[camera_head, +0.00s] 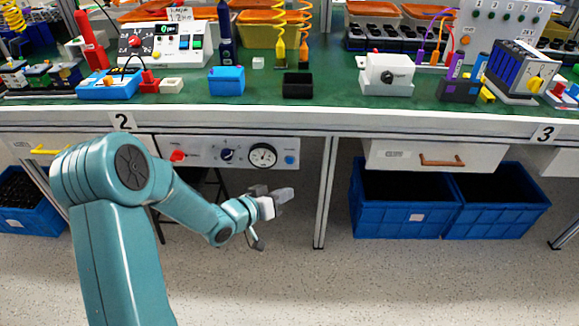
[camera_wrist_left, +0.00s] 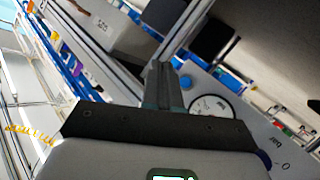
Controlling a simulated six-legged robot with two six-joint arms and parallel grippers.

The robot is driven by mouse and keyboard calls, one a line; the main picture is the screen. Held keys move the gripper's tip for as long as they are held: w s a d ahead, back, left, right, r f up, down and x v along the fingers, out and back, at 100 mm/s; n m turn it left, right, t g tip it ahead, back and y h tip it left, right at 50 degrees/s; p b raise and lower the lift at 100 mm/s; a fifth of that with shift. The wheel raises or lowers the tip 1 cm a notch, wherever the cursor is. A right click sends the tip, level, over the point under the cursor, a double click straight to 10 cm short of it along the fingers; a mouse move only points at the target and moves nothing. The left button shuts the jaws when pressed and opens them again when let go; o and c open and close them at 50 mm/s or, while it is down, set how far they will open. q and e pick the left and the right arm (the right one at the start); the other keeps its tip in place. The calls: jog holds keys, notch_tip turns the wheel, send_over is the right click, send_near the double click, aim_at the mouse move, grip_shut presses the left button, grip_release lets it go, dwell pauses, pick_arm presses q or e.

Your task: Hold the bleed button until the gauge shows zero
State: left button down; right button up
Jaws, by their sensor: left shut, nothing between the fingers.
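The grey panel under the bench carries a round white gauge (camera_head: 262,156) with a dark rim and a small blue bleed button (camera_head: 289,160) to its right. The gauge reading is too small to tell. My left gripper (camera_head: 284,196) is shut and empty, below the button and apart from it in the head view. In the left wrist view the shut fingers (camera_wrist_left: 163,72) point past the blue button (camera_wrist_left: 186,81), with the gauge (camera_wrist_left: 211,107) beside it. I cannot tell the exact gap there. My right gripper is out of view.
A table leg (camera_head: 325,190) stands right of the panel. Blue crates (camera_head: 400,215) sit under the bench at right. Several devices stand on the green benchtop (camera_head: 330,92). The floor in front is free.

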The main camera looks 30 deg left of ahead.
pick_arm(q)
jog(key=shift+w, duration=0.1)
jog(key=w+a+p, duration=0.2)
jog(key=w+a, duration=0.2)
jog(key=w, duration=0.3)
jog(key=shift+w+a, duration=0.15)
jog(key=shift+a, duration=0.1)
jog(key=shift+w, duration=0.15)
dwell(1.9)
jog(key=shift+w+a, duration=0.2)
jog(key=shift+a, duration=0.05)
jog(key=shift+w+a+p, duration=0.2)
jog(key=shift+w+p, duration=0.2)
dwell(0.6)
jog(key=shift+s, duration=0.1)
dwell(2.5)
jog(key=shift+s+d, duration=0.45)
jog(key=shift+s, duration=0.2)
jog(key=shift+s+d+b, duration=0.25)
jog(key=shift+s+d, duration=0.2)
jog(key=shift+s, duration=0.25)
jog(key=shift+s+d+b, duration=0.2)
jog(key=shift+s+d, duration=0.2)
jog(key=shift+s, duration=0.3)
jog(key=shift+s+d+b, duration=0.25)
jog(key=shift+s+d, duration=0.2)
jog(key=shift+s, duration=0.25)
